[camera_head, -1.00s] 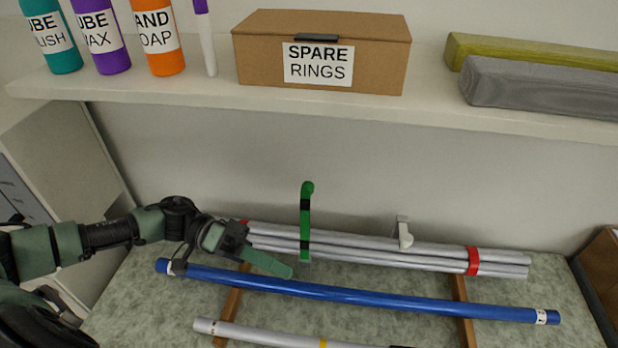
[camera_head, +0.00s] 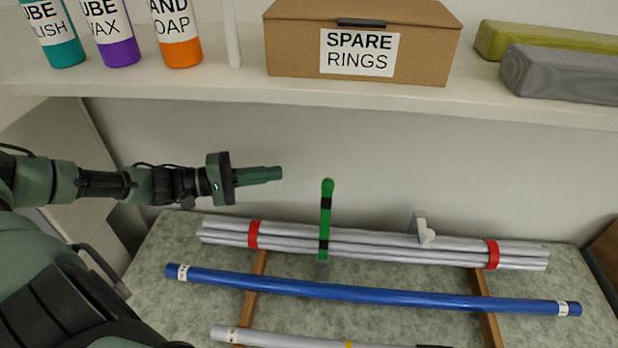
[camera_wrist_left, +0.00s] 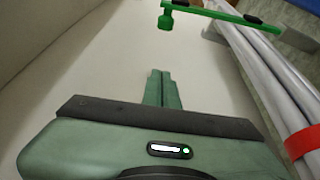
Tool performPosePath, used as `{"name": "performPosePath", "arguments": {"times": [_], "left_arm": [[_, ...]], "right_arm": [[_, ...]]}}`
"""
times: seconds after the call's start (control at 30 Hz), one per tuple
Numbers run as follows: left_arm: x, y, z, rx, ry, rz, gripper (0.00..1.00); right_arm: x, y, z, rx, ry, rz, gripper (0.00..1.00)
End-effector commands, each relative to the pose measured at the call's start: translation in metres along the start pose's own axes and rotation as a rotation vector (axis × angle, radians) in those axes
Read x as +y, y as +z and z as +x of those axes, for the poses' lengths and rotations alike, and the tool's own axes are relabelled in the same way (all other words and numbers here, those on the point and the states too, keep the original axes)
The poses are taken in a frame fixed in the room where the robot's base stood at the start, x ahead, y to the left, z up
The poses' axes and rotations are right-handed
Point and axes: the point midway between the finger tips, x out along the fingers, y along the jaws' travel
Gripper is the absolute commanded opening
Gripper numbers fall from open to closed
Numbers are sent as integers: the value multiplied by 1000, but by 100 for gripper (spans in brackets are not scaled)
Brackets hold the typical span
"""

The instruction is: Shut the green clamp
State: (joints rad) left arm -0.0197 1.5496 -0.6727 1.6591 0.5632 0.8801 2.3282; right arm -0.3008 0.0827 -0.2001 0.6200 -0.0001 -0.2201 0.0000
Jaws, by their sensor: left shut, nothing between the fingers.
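The green clamp (camera_head: 326,215) stands upright at the bundle of grey rods (camera_head: 285,238), its arm raised and topped by a rounded green knob, with black bands along it. In the left wrist view the clamp's arm (camera_wrist_left: 222,15) shows at the top, beyond the fingertips. My left gripper (camera_head: 281,173) is shut and empty, held above the bundle's left part, left of the clamp's knob and apart from it. Its fingers also show together in the left wrist view (camera_wrist_left: 161,75). The clamp's base is partly hidden by the rods. My right gripper is not in view.
A blue rod (camera_head: 370,293) and a grey rod (camera_head: 290,338) lie in front. Above, a shelf (camera_head: 300,94) carries a box (camera_head: 290,45), bottles and blocks.

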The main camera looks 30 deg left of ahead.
Motion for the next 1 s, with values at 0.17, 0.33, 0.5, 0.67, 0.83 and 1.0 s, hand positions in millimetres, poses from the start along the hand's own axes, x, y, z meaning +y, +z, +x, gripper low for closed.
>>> {"name": "performPosePath", "arguments": {"times": [0.17, 0.33, 0.5, 0.67, 0.83, 1.0], "left_arm": [[2, 0, 15, -2, 7, 0, 0], [5, 1, 47, -2, 11, 1, 0], [5, 1, 74, -2, 8, 1, 0], [4, 1, 96, -2, 6, 2, 0], [2, 14, 96, -3, -2, -2, 0], [2, 28, 90, -3, -1, -2, 0]], "right_arm": [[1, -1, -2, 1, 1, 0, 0], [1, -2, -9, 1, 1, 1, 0], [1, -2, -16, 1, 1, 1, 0], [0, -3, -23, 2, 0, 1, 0], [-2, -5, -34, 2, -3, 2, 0], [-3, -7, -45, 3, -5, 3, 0]]}}
